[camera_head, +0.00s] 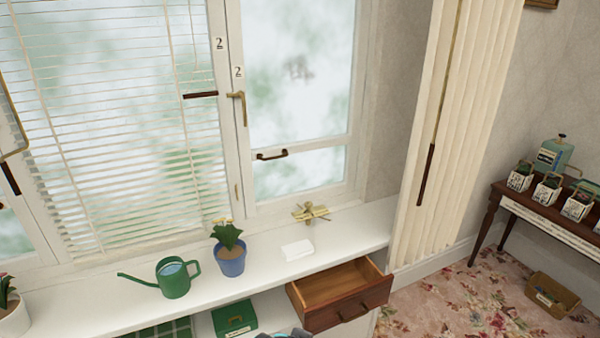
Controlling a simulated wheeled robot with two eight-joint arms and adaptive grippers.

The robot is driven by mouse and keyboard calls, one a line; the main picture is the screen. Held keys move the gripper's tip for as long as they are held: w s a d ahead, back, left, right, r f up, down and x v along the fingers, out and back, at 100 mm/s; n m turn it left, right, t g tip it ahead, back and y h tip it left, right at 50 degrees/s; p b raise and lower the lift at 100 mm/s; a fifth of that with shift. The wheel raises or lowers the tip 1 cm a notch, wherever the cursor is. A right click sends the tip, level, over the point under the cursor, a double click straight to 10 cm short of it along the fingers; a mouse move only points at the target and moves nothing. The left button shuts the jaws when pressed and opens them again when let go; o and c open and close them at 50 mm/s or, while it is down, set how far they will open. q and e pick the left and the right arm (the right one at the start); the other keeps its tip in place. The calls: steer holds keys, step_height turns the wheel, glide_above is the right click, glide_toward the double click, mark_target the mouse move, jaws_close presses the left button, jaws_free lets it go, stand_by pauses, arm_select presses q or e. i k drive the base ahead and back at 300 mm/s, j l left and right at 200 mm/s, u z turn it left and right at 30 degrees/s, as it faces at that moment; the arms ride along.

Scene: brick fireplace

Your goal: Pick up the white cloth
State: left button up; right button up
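The white cloth (297,250) lies as a small, flat, folded rectangle on the white windowsill (355,232). It is right of the blue plant pot (231,262) and apart from it. A brass-coloured object (310,213) with crossing arms stands just behind the cloth, near the window frame. Nothing covers the cloth.
A green watering can (174,279) stands left of the blue pot. An open, empty-looking wooden drawer (340,293) juts out below the sill, near the cloth. A green box (234,318) sits on a lower shelf. A cream curtain (455,130) hangs at the right.

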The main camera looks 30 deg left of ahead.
mark_target(302, 249)
steer(key=i+j, duration=0.3)
steer(key=i, duration=0.2)
steer(key=i+j+u, duration=0.1)
steer(key=i+j, duration=0.15)
steer(key=i, duration=0.25)
